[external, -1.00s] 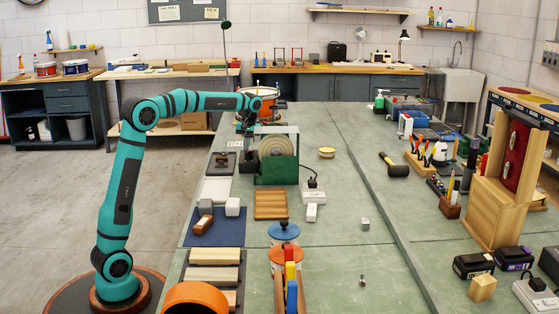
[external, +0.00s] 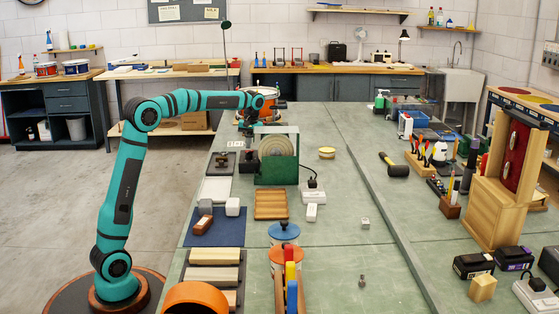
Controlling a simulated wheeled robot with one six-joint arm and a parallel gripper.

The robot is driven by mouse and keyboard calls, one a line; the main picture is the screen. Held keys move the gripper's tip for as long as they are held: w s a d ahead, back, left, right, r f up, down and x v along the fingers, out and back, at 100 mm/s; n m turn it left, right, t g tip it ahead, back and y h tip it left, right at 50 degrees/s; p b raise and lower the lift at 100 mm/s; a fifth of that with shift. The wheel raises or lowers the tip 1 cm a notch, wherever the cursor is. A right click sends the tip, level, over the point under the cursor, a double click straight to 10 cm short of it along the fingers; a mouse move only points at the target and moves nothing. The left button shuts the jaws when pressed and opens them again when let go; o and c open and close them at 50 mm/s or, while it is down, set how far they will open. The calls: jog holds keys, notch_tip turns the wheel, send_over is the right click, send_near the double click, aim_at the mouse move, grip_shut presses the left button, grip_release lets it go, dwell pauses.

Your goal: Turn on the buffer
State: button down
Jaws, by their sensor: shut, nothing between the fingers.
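The buffer (external: 283,170) is a green machine with a pale round wheel and a dark motor on its left side, standing on the bench in the middle of the picture. My gripper (external: 248,127) hangs from the end of my outstretched arm, just beyond the buffer and a little to its left. It is small and dark here, shut and empty, and appears apart from the buffer. The buffer's switch is too small to make out.
An orange drum (external: 270,112) stands just behind my wrist. A power strip (external: 313,196) with a black plug lies right of the buffer. A wooden slatted block (external: 271,205) lies in front of it.

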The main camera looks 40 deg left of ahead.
jog(key=r, duration=0.4)
jog(key=d+r, duration=0.1)
jog(key=r, duration=0.1)
jog(key=shift+w, duration=0.35)
jog(key=shift+s+a+r, duration=0.1)
jog(key=shift+a+r, duration=0.05)
jog(key=shift+r, duration=0.5)
